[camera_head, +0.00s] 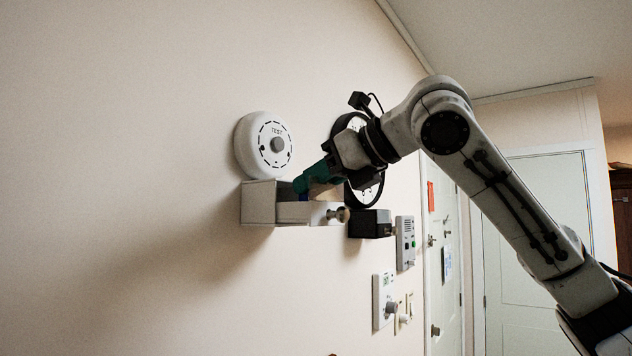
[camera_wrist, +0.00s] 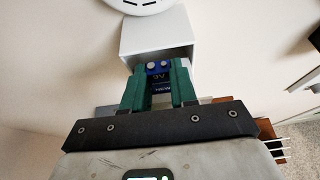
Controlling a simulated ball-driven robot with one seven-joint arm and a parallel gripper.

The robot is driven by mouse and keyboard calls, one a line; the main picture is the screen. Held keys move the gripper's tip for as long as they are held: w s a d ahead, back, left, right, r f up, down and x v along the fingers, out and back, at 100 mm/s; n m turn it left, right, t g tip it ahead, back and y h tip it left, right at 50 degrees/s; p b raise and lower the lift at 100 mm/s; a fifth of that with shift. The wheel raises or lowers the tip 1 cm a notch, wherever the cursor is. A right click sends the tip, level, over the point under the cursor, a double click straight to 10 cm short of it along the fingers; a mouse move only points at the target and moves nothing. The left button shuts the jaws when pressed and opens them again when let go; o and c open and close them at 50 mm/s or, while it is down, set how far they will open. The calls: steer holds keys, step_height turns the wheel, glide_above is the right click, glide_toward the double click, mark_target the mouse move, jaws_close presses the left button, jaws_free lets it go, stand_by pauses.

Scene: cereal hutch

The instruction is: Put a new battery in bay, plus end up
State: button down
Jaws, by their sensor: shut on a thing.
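My gripper (camera_head: 305,184) has green fingers and reaches in from the right, over a white box (camera_head: 259,203) on the wall. Its fingers are shut on a blue battery (camera_wrist: 158,69), which lies between them in the wrist view. Two pale round spots show on the battery's upper end, and dark faces with unclear lettering show below. In the head view only a bit of blue shows by the fingertips. The white box has a lower front part with a round knob (camera_head: 341,214). The fingers hide part of its opening, so I cannot tell whether the battery touches it.
A round white alarm (camera_head: 264,146) marked TEST hangs just above the box. A black-rimmed clock (camera_head: 364,196) is behind my wrist. The wall at left is clear.

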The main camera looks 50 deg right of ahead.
steer(key=shift+f, duration=0.4)
stand_by(0.4)
steer(key=shift+c, duration=2.1)
jaws_free()
steer(key=shift+r, duration=2.5)
